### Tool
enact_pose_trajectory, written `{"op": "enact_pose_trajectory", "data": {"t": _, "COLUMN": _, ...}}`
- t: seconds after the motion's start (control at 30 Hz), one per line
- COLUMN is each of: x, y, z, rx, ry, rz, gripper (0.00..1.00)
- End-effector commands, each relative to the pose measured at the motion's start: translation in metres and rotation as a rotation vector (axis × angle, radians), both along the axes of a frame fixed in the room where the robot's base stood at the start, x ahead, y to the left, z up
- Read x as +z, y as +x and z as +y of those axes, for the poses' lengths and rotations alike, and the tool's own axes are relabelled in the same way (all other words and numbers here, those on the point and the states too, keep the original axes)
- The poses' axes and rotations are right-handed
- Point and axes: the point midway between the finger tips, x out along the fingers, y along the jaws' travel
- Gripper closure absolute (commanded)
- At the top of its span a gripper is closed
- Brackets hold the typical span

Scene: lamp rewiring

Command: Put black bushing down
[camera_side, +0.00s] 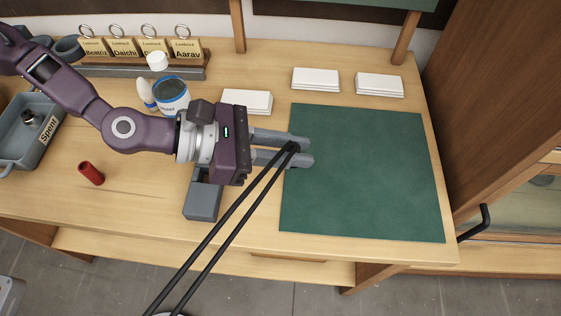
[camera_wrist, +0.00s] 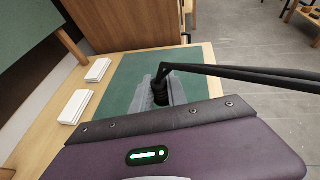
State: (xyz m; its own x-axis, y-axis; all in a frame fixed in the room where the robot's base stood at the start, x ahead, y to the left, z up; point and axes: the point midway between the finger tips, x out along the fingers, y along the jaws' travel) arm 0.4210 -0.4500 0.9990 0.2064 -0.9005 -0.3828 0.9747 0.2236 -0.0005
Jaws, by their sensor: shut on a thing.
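My gripper (camera_side: 303,152) is level over the left part of the green mat (camera_side: 370,175), its fingers pointing right. It is shut on a small black piece, taken as the black bushing (camera_wrist: 160,92), which shows dark between the grey fingers in the wrist view. In the side view the fingers and two black rods (camera_side: 222,232) largely hide it. The rods run from the bottom edge up to the fingertips. I cannot tell whether they join the piece or only pass by it. The gap between the piece and the mat is unclear.
White stacks (camera_side: 316,79) lie behind the mat. A grey block (camera_side: 202,202) sits below my wrist, and a blue-and-white jar (camera_side: 171,96) behind it. A red cylinder (camera_side: 91,173) and a "Spent" tray (camera_side: 12,160) are at left. The mat's right part is clear.

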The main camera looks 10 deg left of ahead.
Motion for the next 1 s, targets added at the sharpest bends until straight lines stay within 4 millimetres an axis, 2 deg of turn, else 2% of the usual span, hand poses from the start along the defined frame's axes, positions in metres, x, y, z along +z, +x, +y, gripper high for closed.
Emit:
{"op": "enact_pose_trajectory", "data": {"t": 0.27, "x": 0.013, "y": 0.0, "z": 0.0, "rx": 0.0, "ry": -0.001, "rz": -0.001, "gripper": 1.0}}
{"op": "enact_pose_trajectory", "data": {"t": 0.53, "x": 0.061, "y": 0.0, "z": 0.0, "rx": -0.001, "ry": -0.001, "rz": -0.005, "gripper": 1.0}}
{"op": "enact_pose_trajectory", "data": {"t": 0.83, "x": 0.037, "y": 0.024, "z": 0.059, "rx": -0.054, "ry": -0.003, "rz": 0.005, "gripper": 1.0}}
{"op": "enact_pose_trajectory", "data": {"t": 0.97, "x": 0.029, "y": 0.033, "z": 0.103, "rx": -0.103, "ry": -0.004, "rz": 0.002, "gripper": 1.0}}
{"op": "enact_pose_trajectory", "data": {"t": 1.0, "x": 0.027, "y": 0.034, "z": 0.12, "rx": -0.124, "ry": -0.004, "rz": 0.001, "gripper": 1.0}}
